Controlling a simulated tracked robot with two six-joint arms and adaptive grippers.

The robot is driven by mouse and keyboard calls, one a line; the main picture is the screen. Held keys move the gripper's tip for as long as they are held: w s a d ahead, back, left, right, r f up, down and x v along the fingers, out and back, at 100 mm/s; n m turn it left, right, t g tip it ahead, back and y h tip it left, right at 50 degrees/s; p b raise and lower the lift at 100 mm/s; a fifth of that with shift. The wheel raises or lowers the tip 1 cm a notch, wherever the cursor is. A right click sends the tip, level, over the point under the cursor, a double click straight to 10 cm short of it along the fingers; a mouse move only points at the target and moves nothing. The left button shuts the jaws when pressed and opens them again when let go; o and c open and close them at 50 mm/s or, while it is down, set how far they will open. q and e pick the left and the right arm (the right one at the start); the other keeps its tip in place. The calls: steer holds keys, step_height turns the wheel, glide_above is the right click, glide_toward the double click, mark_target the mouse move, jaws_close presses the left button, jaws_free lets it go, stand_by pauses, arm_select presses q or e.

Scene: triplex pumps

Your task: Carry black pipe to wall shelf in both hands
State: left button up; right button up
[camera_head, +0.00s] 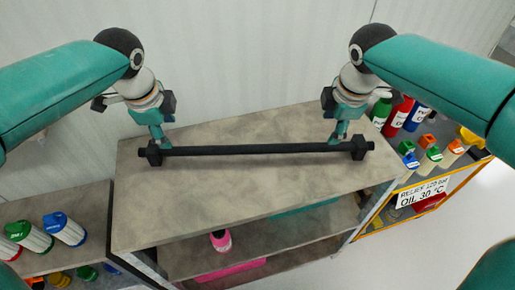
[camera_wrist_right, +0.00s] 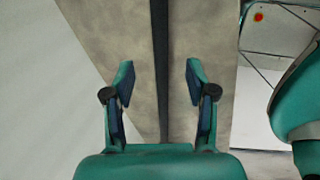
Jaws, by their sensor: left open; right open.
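The black pipe (camera_head: 255,149) lies lengthwise on the grey top of the wall shelf (camera_head: 235,190), with a thick block-shaped fitting near each end. My left gripper (camera_head: 163,144) is at the pipe's left end, just beside the left fitting. My right gripper (camera_head: 336,138) is near the right end, a little inside the right fitting. In the right wrist view the pipe (camera_wrist_right: 159,70) runs between the two spread fingers of my right gripper (camera_wrist_right: 160,80), with a gap on each side. The left gripper's fingertips are small and partly hidden by the pipe.
Lower shelves hold a pink bottle (camera_head: 221,240) and a pink item (camera_head: 230,270). White canisters with coloured caps (camera_head: 64,228) stand on a lower unit at left. Several bottles (camera_head: 398,117) and a yellow-edged cabinet (camera_head: 425,195) stand at right. A pale wall (camera_head: 240,60) rises behind.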

mark_target(178, 149)
arm_select(q)
steer(key=x, duration=1.2)
arm_select(e)
steer(key=x, duration=1.2)
steer(key=shift+f, duration=0.1)
arm_select(q)
jaws_close()
arm_select(e)
jaws_close()
